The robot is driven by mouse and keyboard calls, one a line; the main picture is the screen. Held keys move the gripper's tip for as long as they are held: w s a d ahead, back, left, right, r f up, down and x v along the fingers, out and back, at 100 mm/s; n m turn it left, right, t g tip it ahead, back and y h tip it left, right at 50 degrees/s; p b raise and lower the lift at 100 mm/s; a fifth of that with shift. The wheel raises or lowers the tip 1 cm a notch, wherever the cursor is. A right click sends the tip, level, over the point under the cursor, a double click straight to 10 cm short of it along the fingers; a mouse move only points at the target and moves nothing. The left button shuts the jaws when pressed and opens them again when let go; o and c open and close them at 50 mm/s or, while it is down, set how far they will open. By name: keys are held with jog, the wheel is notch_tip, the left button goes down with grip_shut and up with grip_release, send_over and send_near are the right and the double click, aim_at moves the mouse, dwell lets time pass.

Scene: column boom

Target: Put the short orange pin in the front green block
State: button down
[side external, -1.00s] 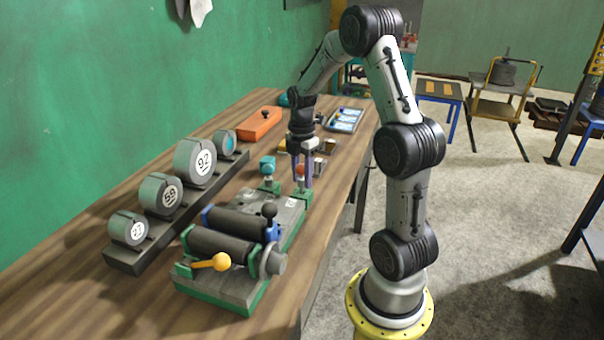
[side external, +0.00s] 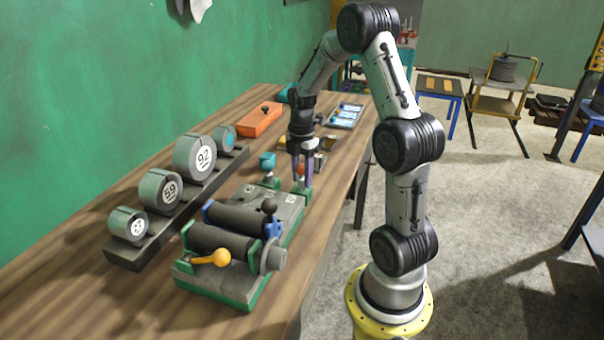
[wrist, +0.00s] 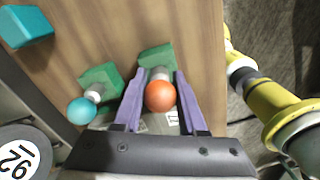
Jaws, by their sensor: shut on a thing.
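The short orange pin has a round orange head (wrist: 160,96) and a pale stem. My gripper (side external: 302,182) is shut on it, with a purple finger on each side, as the wrist view also shows (wrist: 160,100). The pin is directly over the right-hand green block (wrist: 157,57), at the far end of the grey fixture; this block also shows in the side view (side external: 304,193). The stem's lower end is hidden, so I cannot tell how deep it sits in the block. A second green block (wrist: 100,77) to the left holds a light-blue-headed pin (wrist: 82,110).
A teal block (wrist: 27,25) lies beyond the left green block. The grey fixture (side external: 215,285) with dark rollers is on the near side. Numbered discs stand on a dark rail (side external: 125,258) to the left. An orange box (side external: 258,120) lies farther back.

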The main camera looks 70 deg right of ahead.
jog(key=shift+f, duration=0.2)
jog(key=shift+c, duration=1.9)
grip_release()
jog(key=shift+r, duration=0.15)
notch_tip(320, 180, up, 14)
jog(key=shift+f, duration=0.2)
